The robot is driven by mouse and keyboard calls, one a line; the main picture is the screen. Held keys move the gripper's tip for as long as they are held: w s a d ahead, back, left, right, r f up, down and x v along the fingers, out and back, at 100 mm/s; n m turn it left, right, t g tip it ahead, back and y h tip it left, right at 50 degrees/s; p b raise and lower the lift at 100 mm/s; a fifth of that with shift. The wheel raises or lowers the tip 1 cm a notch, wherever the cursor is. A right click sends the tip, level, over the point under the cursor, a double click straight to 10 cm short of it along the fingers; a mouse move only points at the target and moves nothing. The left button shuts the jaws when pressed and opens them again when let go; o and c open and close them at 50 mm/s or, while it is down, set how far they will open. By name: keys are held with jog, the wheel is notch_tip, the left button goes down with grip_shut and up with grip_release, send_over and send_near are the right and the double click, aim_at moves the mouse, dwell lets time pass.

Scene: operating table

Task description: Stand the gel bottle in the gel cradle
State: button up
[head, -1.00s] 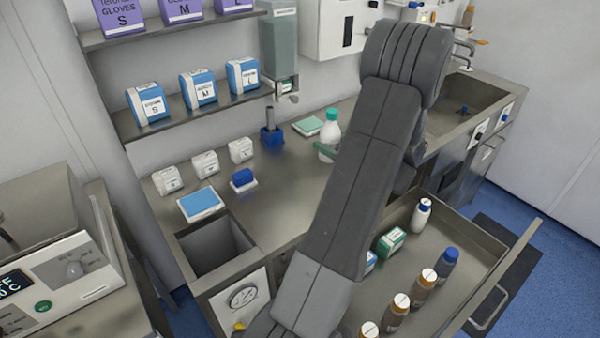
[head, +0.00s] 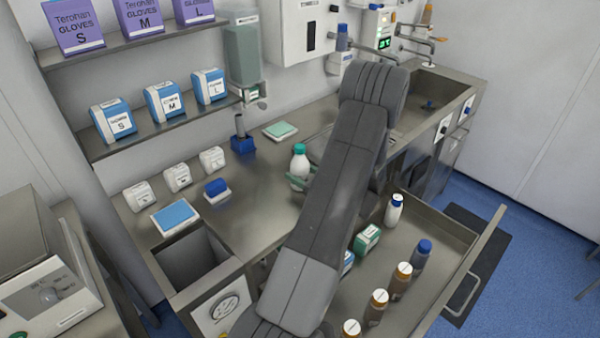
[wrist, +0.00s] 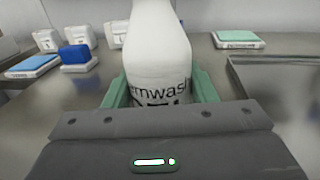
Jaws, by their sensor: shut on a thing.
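The white gel bottle (head: 299,168) with a green cap is upright over the steel counter, left of my arm. I cannot surely pick out the gel cradle. A blue holder (head: 243,145) with a grey upright piece stands farther back on the counter.
A green pad (head: 281,131) lies behind the bottle. A blue sponge on a white base (head: 217,190), a blue pad (head: 174,217) and small white boxes (head: 177,177) are at left. The open drawer (head: 448,262) holds several bottles. The counter between is clear.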

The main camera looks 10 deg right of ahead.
jog(key=shift+f, duration=0.2)
jog(key=o, duration=1.2)
jog(key=shift+r, duration=0.1)
jog(key=shift+r, duration=0.2)
jog(key=b+v, duration=0.2)
jog(key=v, duration=1)
jog(key=shift+d+b, duration=0.1)
jog(key=shift+b, duration=0.3)
jog(key=shift+w, duration=0.1)
